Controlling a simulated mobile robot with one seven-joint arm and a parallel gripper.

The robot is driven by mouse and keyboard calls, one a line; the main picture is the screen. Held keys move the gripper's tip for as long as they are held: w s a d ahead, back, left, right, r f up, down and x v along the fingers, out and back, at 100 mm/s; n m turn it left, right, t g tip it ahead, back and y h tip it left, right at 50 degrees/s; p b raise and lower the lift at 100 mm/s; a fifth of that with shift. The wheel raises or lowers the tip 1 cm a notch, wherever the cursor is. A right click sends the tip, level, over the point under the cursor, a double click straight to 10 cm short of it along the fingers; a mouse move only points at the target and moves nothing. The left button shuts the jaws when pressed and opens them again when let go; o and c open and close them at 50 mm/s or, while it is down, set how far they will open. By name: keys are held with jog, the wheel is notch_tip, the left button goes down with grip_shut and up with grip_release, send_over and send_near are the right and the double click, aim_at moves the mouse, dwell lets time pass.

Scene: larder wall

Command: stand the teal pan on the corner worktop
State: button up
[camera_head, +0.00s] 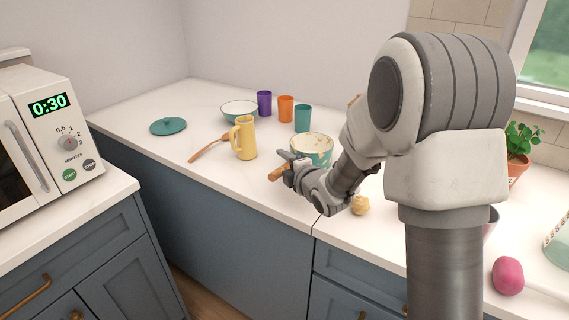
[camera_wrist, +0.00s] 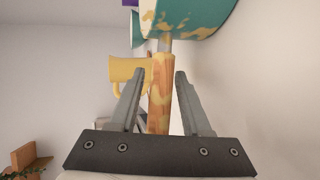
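The teal pan (camera_head: 316,142) has cream patches and a wooden handle (camera_head: 277,174). It looks upright on the white worktop (camera_head: 225,180), though my arm hides part of its right side and base. In the wrist view, part of the teal pan (camera_wrist: 190,15) shows at the top, and its mottled handle (camera_wrist: 161,95) runs down between my fingers. My gripper (camera_head: 287,166) is at the handle. In the wrist view my gripper (camera_wrist: 160,78) is open, with a finger on either side of the handle and small gaps showing.
A yellow jug (camera_head: 244,140) and wooden spoon (camera_head: 208,148) are left of the pan. A teal lid (camera_head: 168,126), bowl (camera_head: 240,109), and purple (camera_head: 264,103), orange (camera_head: 286,108) and teal cups (camera_head: 302,118) stand behind. A microwave (camera_head: 40,140) is at left. Clear worktop lies front left.

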jog(key=shift+o, duration=0.3)
jog(key=shift+r, duration=0.15)
jog(key=p+v, duration=0.1)
jog(key=v, duration=1.1)
jog(key=s+d+r+m+g+h, duration=0.3)
jog(key=s+d+r+m+h, duration=0.25)
jog(key=s+d+m, duration=0.55)
jog(key=s+a+m+g, duration=0.1)
jog(key=s+m+g, duration=0.1)
jog(key=s+m, duration=0.4)
jog(key=s+a+r+m+g, duration=0.1)
jog(key=s+m+g, duration=0.2)
jog(key=s+m, duration=0.3)
jog(key=shift+s+a+h, duration=0.35)
jog(key=shift+s+a, duration=0.05)
jog(key=shift+s, duration=0.85)
